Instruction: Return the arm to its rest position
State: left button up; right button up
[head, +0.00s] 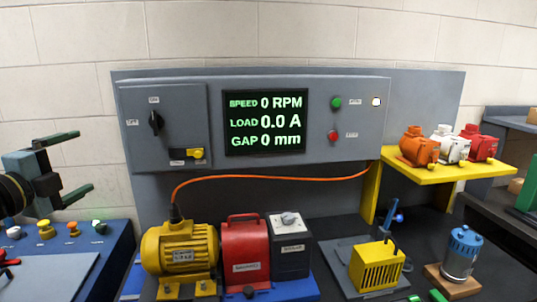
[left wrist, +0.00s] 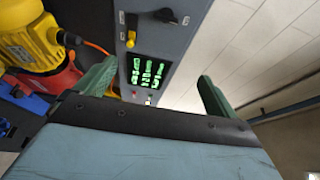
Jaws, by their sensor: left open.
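My left gripper (head: 72,165) is at the left edge of the head view, raised above the blue panel with knobs. Its two green fingers are apart, with nothing between them. In the left wrist view the gripper (left wrist: 155,88) is also open and empty, its fingers spread in front of the grey control box. My right gripper is not clearly seen; a green piece shows at the right edge of the head view, and I cannot tell what it belongs to.
The control box (head: 360,120) reads 0 RPM, 0.0 A, 0 mm. Below it stand a yellow motor (head: 180,250), a red unit (head: 241,250) and a dark box (head: 290,262). A yellow shelf (head: 445,172) holds three small motors. A blue motor (head: 461,255) stands right.

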jog(key=w, duration=0.5)
pick_arm(q)
jog(key=s+d+f+n+g+y, duration=0.15)
jog(key=d+f+n, duration=0.35)
jog(key=f, duration=0.7)
jog(key=s+d+f+n+g+y, duration=0.1)
jog(key=s+d+f+n+g, duration=0.25)
jog(key=f, duration=0.85)
jog(key=s+d+f+n+g, duration=0.55)
jog(key=s+f, duration=0.25)
jog(key=s, duration=0.4)
jog(key=s+d+f+n+g, duration=0.4)
jog(key=s+d+f, duration=0.3)
jog(key=s, duration=0.5)
notch_tip(320, 180, down, 30)
jog(key=s+a+r+b, duration=0.1)
jog(key=b, duration=0.3)
jog(key=s+a+f+g+b, duration=0.2)
jog(key=s+a+f+b, duration=0.1)
jog(key=s+f, duration=1.3)
notch_tip(320, 180, down, 3)
jog(key=shift+s+a+r+m+b, duration=0.1)
jog(key=shift+s+a+m+b, duration=0.05)
jog(key=shift+s+m+b, duration=0.35)
pick_arm(e)
notch_tip(320, 180, down, 8)
jog(key=s, duration=0.2)
